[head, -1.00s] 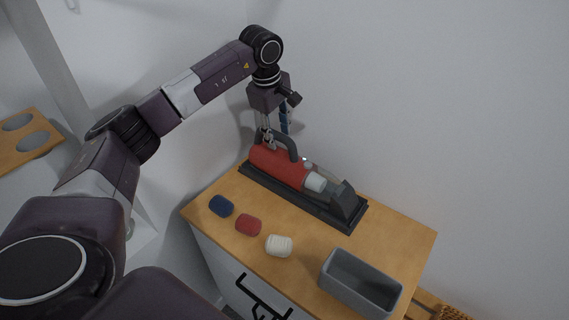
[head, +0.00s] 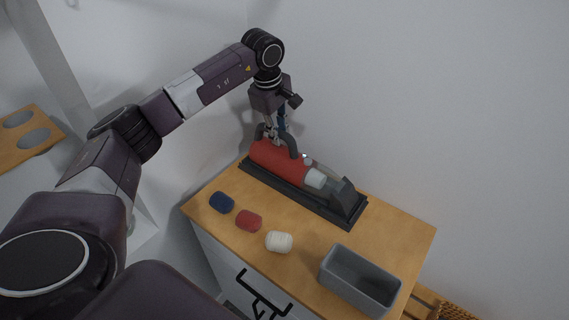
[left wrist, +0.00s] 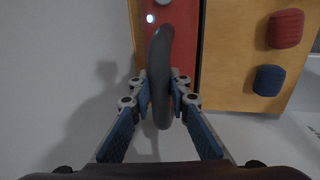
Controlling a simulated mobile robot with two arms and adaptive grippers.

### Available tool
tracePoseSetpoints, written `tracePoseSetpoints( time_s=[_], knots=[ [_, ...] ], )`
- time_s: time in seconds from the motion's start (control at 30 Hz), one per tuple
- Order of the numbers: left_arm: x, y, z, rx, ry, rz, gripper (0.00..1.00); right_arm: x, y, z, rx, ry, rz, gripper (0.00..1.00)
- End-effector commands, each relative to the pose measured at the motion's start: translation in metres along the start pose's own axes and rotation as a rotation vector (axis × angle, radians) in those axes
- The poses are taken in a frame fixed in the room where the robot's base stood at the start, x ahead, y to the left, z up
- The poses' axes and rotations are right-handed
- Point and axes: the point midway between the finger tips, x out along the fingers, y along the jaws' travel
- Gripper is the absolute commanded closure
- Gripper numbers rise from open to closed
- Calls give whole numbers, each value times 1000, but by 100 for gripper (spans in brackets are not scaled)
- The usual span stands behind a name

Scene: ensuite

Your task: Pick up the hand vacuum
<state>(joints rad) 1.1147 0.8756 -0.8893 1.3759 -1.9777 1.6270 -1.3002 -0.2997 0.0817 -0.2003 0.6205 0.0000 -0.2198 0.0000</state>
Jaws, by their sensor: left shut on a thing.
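The hand vacuum (head: 277,161) has a red body, a clear nozzle end and a dark looped handle. It lies in a long dark base (head: 318,205) on the wooden cabinet top. My left gripper (head: 273,138) reaches down from above at the handle end. In the left wrist view the two blue-padded fingers of my left gripper (left wrist: 160,103) are closed on the dark handle (left wrist: 160,65), one on each side. The vacuum's red body (left wrist: 186,45) shows behind the handle. My right gripper is not in view.
On the wooden top (head: 215,188) stand a blue roll (head: 221,203), a red roll (head: 248,220), a white roll (head: 279,242) and a grey open bin (head: 345,285). A white wall (head: 430,100) is close behind. A wooden board with holes (head: 30,150) is at the left.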

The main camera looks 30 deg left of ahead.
Motion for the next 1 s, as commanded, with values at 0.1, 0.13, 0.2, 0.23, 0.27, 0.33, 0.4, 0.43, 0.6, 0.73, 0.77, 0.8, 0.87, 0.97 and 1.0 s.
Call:
tracePoseSetpoints(
  time_s=[0.1,0.13,0.2,0.23,0.27,0.33,0.4,0.43,0.6,0.73,0.77,0.8,0.87,0.97,1.0],
  knots=[
    [-3,2,0,-1,-1,6,100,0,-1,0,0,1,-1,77],
    [-3,2,0,-1,-1,6,100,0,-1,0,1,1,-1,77],
    [-3,2,0,-1,-1,6,100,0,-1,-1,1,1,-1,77],
    [-3,2,0,-1,-1,6,100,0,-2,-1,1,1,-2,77],
    [-3,2,0,-1,-1,6,100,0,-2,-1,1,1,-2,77],
    [-3,2,0,-1,-1,6,100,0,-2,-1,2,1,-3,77],
    [-5,2,0,-1,-1,7,100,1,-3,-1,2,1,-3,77],
    [-6,3,0,-1,-1,7,100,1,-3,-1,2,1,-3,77],
    [-21,7,0,-1,-2,10,100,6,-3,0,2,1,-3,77],
    [-46,12,0,-1,-1,13,100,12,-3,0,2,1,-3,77],
    [-53,14,0,-1,-1,14,100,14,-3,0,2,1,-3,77],
    [-64,16,0,0,-2,15,100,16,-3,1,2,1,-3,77],
    [-82,19,0,-1,-2,14,100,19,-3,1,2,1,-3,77],
    [-109,24,0,-1,-1,13,100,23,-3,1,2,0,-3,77],
    [-120,26,1,-1,-2,12,100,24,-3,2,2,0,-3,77]
  ],
)
